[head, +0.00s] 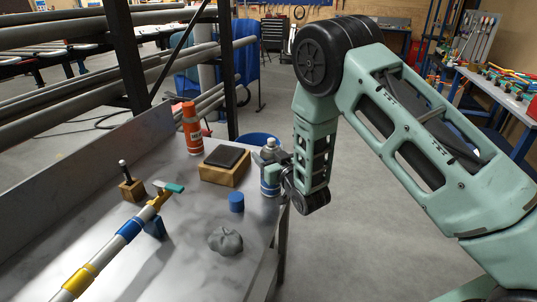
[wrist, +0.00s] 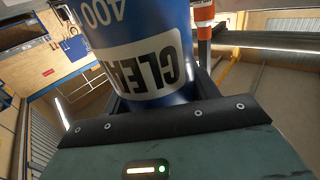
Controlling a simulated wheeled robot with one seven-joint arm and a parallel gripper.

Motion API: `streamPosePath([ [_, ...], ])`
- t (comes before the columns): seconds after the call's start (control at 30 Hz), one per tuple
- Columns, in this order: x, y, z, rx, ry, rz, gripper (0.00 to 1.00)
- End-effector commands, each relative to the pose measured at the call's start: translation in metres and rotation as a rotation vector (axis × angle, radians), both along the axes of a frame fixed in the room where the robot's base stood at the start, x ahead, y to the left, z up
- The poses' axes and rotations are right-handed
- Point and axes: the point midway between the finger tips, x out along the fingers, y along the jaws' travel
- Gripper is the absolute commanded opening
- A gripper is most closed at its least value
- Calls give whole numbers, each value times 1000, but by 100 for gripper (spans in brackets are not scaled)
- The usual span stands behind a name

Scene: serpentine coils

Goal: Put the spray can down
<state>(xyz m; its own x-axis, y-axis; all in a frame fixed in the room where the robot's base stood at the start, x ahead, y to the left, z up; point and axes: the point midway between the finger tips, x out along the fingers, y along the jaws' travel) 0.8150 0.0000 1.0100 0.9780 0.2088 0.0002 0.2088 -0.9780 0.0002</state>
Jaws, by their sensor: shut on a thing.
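The spray can (head: 269,187) is blue with a grey top and stands roughly upright at the right edge of the metal bench (head: 190,245). My gripper (head: 274,172) reaches it from the right and is shut on its body. In the wrist view the can (wrist: 150,50) fills the top middle, with a white label and large dark letters, between my gripper's fingers (wrist: 160,95). I cannot tell whether its base touches the bench.
A wooden block with a dark pad (head: 225,166) and an orange can (head: 192,128) sit behind left. A blue cylinder (head: 236,202), a grey lump (head: 225,241) and a striped pole (head: 128,232) lie nearer. Bare bench shows between them.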

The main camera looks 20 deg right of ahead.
Motion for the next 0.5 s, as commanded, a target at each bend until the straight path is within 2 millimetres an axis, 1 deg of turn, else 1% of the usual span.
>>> streamPosePath([
  [0.1,0,0,1,1,-3,0,24],
  [0.27,0,0,-4,0,-2,0,24],
  [0.3,0,0,-3,0,0,0,70],
  [0.33,0,0,-3,0,0,0,79],
  [0.37,0,0,-3,0,0,0,81],
  [0.5,0,0,-3,0,0,0,81],
])
